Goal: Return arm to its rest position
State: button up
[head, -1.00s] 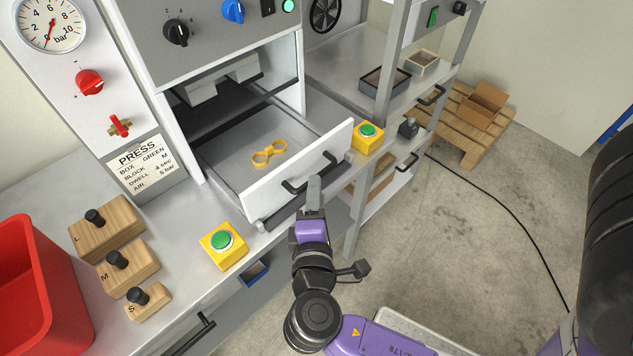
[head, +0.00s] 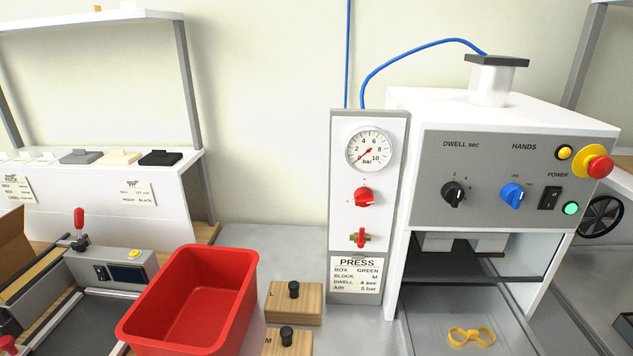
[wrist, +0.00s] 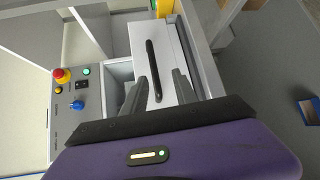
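My gripper (wrist: 158,95) shows in the wrist view with its two dark fingers apart and nothing between them. Beyond the fingers is the white front of the press drawer (wrist: 178,62) with its black bar handle (wrist: 153,70). The handle appears between the fingertips in the picture, but I cannot see any contact. My arm and gripper are outside the head view. In the head view the press (head: 510,160) stands at the right, with its drawer (head: 425,335) out and a yellow figure-eight piece (head: 470,336) lying in it.
A red bin (head: 190,300) stands on the bench left of the press. Wooden blocks marked L (head: 293,305) and M (head: 287,343) sit beside it. A red emergency stop (head: 599,167) juts from the press's right side. A labelled shelf (head: 110,175) stands at the far left.

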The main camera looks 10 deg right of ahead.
jog(key=s+a+f+t+y, duration=0.3)
jog(key=s+a+f+y, duration=0.4)
jog(key=a+f+y, duration=0.3)
jog(key=s+r+m+t+y, duration=0.2)
jog(key=s+r+m, duration=0.1)
jog(key=r, duration=0.3)
jog(key=s+a+r+m+t+y, duration=0.1)
jog(key=s+r+m+t, duration=0.1)
jog(key=s+r+m, duration=0.2)
notch_tip(320, 180, up, 3)
jog(key=shift+s+a+f+m+y, duration=0.2)
jog(key=shift+a+m+y, duration=0.1)
jog(key=shift+y, duration=0.1)
